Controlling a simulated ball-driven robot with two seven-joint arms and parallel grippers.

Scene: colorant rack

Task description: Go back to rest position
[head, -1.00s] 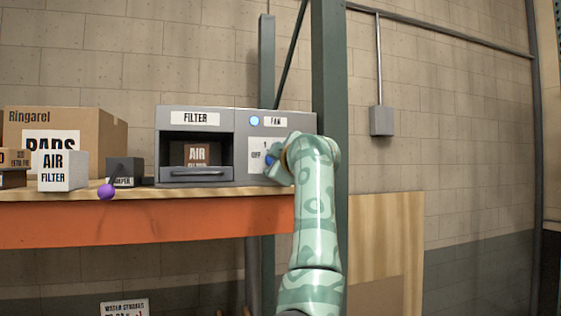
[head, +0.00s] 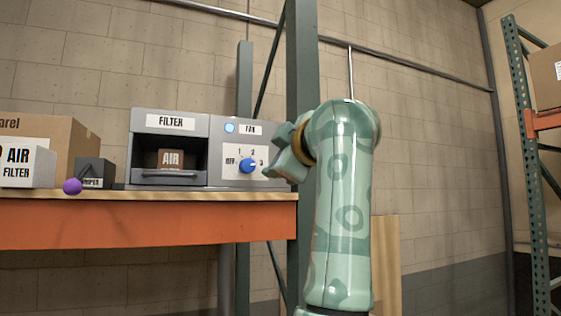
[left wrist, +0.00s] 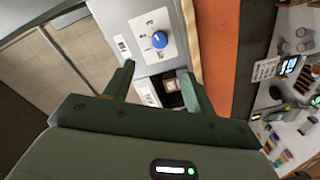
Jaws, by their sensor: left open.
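The grey filter and fan unit (head: 180,183) stands on the shelf. Its blue fan knob (head: 248,165) sits on a white dial plate marked OFF, 1, 2 and 3. The knob also shows in the left wrist view (left wrist: 160,40). My left gripper (head: 281,150) is just right of the dial plate in the head view, apart from the knob. In the left wrist view, its two fingers (left wrist: 157,73) are spread with nothing between them. My right gripper is not in view.
The orange-fronted shelf (head: 120,222) carries a white air filter box (head: 28,166), a cardboard box and a dark box with a purple ball (head: 73,186) before it. A green rack post (head: 301,60) stands behind my left arm. A second rack (head: 525,130) is at right.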

